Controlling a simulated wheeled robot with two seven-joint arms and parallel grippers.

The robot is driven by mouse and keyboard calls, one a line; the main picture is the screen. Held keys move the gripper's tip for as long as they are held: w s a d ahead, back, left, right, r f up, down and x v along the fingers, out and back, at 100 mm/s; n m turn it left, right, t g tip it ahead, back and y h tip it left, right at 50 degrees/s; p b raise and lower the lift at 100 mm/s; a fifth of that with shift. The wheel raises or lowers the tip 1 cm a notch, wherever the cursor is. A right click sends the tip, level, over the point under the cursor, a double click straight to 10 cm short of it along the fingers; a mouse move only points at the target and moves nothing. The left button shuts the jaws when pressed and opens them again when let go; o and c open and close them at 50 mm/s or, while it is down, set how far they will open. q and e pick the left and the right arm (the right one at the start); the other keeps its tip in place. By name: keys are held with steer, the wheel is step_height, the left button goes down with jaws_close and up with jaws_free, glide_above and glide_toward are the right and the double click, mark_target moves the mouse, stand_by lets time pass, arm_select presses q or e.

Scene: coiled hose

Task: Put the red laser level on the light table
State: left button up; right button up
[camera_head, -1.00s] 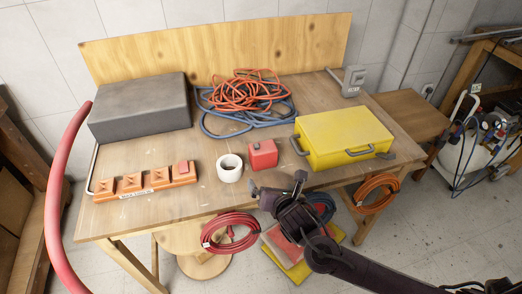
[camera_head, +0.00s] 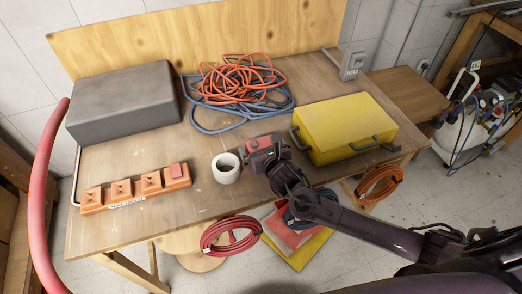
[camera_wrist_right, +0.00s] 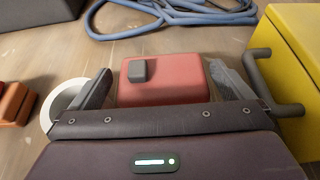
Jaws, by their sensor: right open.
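The red laser level (camera_head: 257,142), a small red box with a dark grey knob, stands on the wooden workbench (camera_head: 200,190). It also shows in the right wrist view (camera_wrist_right: 180,75). My right gripper (camera_head: 268,151) is over its near side, partly hiding it. In the right wrist view, the open fingers of this gripper (camera_wrist_right: 162,88) stand on either side of the level; contact is not clear. A round pale wooden top (camera_head: 190,245) shows low under the bench, and a browner side table (camera_head: 408,98) stands at the right. My left gripper is out of view.
A white tape roll (camera_head: 226,168) is close left of the level, and a yellow case (camera_head: 345,127) close right. Coiled hoses (camera_head: 235,95) lie behind. A grey box (camera_head: 125,103) and an orange block strip (camera_head: 135,189) are at the left. The side table top looks clear.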

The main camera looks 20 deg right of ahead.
mark_target(259, 142)
steer(key=x, duration=0.3)
steer(key=shift+d, duration=0.1)
steer(key=shift+w+f, duration=0.15)
steer(key=c, duration=0.6)
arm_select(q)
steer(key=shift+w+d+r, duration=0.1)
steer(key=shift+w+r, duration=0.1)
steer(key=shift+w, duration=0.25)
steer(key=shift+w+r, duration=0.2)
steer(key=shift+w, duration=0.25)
arm_select(e)
steer(key=c, duration=0.7)
